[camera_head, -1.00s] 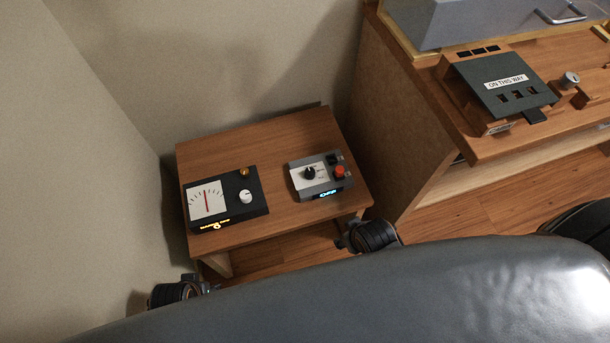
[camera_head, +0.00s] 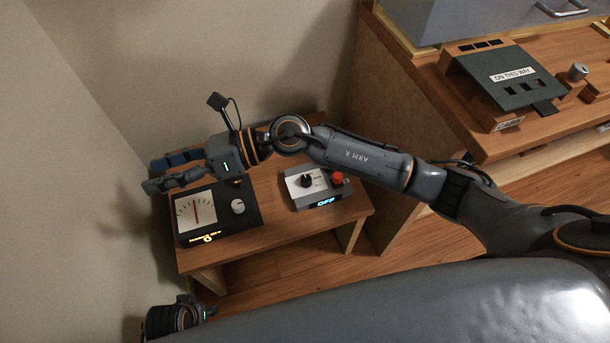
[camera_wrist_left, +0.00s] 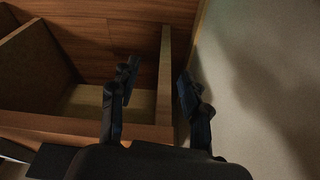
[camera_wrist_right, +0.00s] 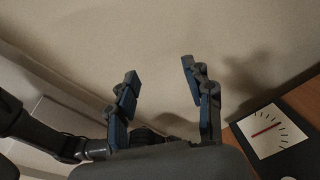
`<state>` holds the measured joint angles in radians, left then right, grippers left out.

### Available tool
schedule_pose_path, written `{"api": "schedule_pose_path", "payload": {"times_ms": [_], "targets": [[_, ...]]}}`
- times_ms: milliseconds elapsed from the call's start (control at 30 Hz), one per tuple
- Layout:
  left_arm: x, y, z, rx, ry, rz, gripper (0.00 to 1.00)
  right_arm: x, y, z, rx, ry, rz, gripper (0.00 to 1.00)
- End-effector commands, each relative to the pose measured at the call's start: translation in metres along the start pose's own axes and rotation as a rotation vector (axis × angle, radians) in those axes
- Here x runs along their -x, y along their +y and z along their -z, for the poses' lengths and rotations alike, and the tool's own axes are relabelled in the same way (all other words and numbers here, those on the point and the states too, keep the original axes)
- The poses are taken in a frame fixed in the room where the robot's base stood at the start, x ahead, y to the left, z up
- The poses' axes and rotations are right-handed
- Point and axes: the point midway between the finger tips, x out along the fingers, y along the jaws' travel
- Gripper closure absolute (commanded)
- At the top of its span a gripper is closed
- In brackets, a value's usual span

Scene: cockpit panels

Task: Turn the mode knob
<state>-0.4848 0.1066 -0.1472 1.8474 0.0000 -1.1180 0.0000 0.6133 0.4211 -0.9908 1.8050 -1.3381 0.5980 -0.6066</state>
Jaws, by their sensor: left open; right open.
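A grey box (camera_head: 320,201) with a white face, a black knob (camera_head: 306,181), a red button (camera_head: 338,179) and a lit "OFF" display sits on the small wooden table. Left of it is a black box (camera_head: 247,217) with a red-needle gauge (camera_head: 196,210) and a white knob (camera_head: 238,206). I cannot read which knob is marked mode. My right gripper (camera_head: 156,174) is open and empty, above and behind the gauge box, pointing left at the wall; its fingers show in the right wrist view (camera_wrist_right: 160,70). My left gripper (camera_wrist_left: 158,75) is open and empty, low by the table's front left.
The small table (camera_head: 285,247) stands against the walls, with bare wood between the boxes. My right arm crosses above the grey box.

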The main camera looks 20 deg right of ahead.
Motion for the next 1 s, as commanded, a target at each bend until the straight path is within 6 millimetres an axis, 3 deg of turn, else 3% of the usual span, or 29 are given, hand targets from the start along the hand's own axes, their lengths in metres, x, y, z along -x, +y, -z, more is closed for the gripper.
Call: {"api": "schedule_pose_path", "payload": {"times_ms": [100,233,400,533,633,767,1000], "targets": [[-0.020,0.001,-0.010,-0.002,-0.012,-0.002,0.53,0.024,-0.036,0.060,0.246,0.391,0.002,0.48],[-0.038,0.002,-0.020,-0.003,-0.019,-0.003,0.53,0.085,-0.085,0.107,0.422,0.798,0.018,0.48],[-0.057,0.003,-0.032,-0.005,-0.028,-0.004,0.53,0.187,-0.140,0.122,0.518,1.246,0.062,0.48],[-0.064,0.003,-0.037,-0.006,-0.030,-0.005,0.53,0.238,-0.159,0.117,0.526,1.443,0.086,0.48],[-0.066,0.003,-0.038,-0.006,-0.031,-0.005,0.53,0.253,-0.163,0.117,0.521,1.500,0.093,0.48],[-0.064,0.003,-0.035,-0.005,-0.028,-0.004,0.53,0.254,-0.167,0.128,0.518,1.507,0.090,0.48],[-0.052,0.002,-0.025,-0.004,-0.019,-0.003,0.53,0.248,-0.184,0.173,0.517,1.504,0.089,0.48]]}}
